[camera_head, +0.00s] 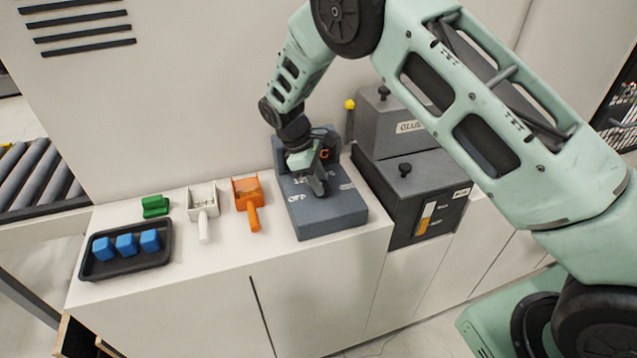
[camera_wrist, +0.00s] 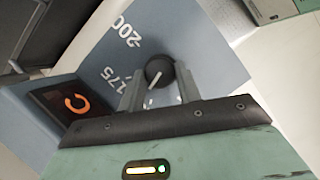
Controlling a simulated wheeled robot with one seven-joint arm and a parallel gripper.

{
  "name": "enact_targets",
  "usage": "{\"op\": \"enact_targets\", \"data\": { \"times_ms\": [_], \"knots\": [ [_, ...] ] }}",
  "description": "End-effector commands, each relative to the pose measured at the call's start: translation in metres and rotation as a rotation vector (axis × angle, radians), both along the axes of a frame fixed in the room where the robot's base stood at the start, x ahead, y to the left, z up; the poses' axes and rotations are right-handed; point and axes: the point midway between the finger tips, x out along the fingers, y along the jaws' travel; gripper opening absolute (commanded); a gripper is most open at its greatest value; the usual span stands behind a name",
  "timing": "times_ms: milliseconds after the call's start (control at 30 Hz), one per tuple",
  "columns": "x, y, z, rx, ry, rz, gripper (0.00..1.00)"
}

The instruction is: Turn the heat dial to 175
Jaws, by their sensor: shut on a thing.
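The heat dial (camera_wrist: 160,68) is a dark round knob with a white pointer line, seen in the wrist view on the top face of a blue-grey control box (camera_wrist: 205,40). My gripper (camera_wrist: 158,88) is shut on the dial, one finger on each side. The marks 200 and 175 are printed on the face left of the dial. I cannot tell which mark the pointer lines up with. In the head view my gripper (camera_head: 320,187) reaches down onto the control box (camera_head: 335,217), hiding the dial. An OFF mark shows there. A dark display (camera_wrist: 68,102) shows an orange character.
A black tray (camera_head: 100,270) with blue blocks, a green piece (camera_head: 155,206), a white-handled tool (camera_head: 203,210) and an orange tool (camera_head: 248,203) lie left of the box. A dark glue unit (camera_head: 398,190) stands close on its right.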

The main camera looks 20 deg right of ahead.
Motion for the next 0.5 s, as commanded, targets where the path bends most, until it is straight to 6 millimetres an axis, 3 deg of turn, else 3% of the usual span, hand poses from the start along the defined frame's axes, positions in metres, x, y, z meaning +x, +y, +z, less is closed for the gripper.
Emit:
{"op": "enact_targets", "data": {
  "times_ms": [500],
  "knots": [
    [0.005,-0.0032,-0.0003,0.002,-0.004,-0.481,0.11]
  ]
}}
